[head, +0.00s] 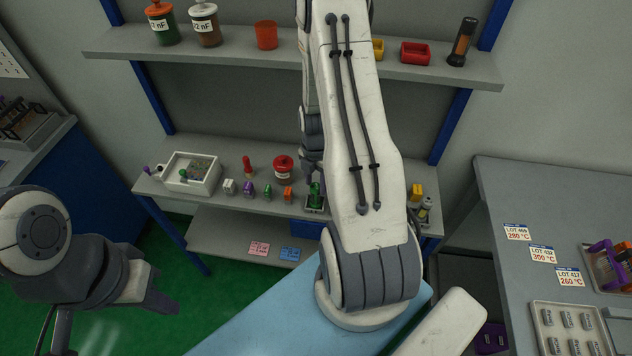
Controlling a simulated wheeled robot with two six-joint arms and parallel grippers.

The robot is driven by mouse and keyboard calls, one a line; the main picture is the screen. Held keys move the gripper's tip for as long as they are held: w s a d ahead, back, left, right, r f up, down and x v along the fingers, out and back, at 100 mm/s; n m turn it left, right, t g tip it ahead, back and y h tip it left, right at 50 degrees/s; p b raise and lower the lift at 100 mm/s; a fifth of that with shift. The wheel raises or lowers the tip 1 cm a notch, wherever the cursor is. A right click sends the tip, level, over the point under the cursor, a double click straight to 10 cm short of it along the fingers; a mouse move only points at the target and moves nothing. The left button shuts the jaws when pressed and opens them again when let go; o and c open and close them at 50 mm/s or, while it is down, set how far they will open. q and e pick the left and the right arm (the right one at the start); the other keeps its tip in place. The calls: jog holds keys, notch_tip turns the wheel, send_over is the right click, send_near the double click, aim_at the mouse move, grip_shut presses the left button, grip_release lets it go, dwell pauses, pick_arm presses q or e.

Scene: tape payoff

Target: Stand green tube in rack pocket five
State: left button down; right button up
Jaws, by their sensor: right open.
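My right arm reaches from the bottom middle to the lower shelf. Its gripper (314,177) is mostly hidden behind the arm, close above a small green item (315,197) on a dark base. I cannot tell whether that item is the green tube or whether the jaws touch it. Another small green item (268,191) stands on the shelf to the left. A dark rack (14,116) with upright pieces is cut off at the left edge; its pockets cannot be told apart. My left gripper (170,292) is open and empty over the green floor at lower left.
The lower shelf (230,209) also holds a white bin (189,184), a red spool (283,166) and several small coloured parts. A grey table (510,200) at right has lot labels and trays.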

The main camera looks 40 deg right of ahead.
jog(key=shift+r+p, duration=2.6)
jog(key=shift+r, duration=0.9)
jog(key=shift+w+a, duration=0.1)
jog(key=shift+a, duration=0.05)
jog(key=a+r+m+b, duration=0.1)
jog(key=a+r+m, duration=0.1)
jog(key=a+r, duration=0.35)
jog(key=s+a+r+m+b, duration=0.1)
jog(key=a+r+m+b, duration=0.1)
jog(key=a, duration=0.7)
jog(key=a+r+m+b, duration=0.1)
jog(key=a+r+m, duration=0.15)
jog(key=a, duration=0.45)
jog(key=s+a+r+m+b, duration=0.1)
jog(key=s+a+r+m, duration=0.1)
jog(key=s, duration=0.3)
jog(key=s+a+r+m+b, duration=0.1)
jog(key=s+a+r+m, duration=0.1)
jog(key=s+a, duration=0.2)
jog(key=s+a+r+m+y+b, duration=0.1)
jog(key=s+a+m, duration=0.1)
jog(key=s, duration=0.4)
jog(key=shift+s+a+r, duration=0.3)
jog(key=shift+a+r, duration=0.1)
jog(key=shift+a, duration=0.25)
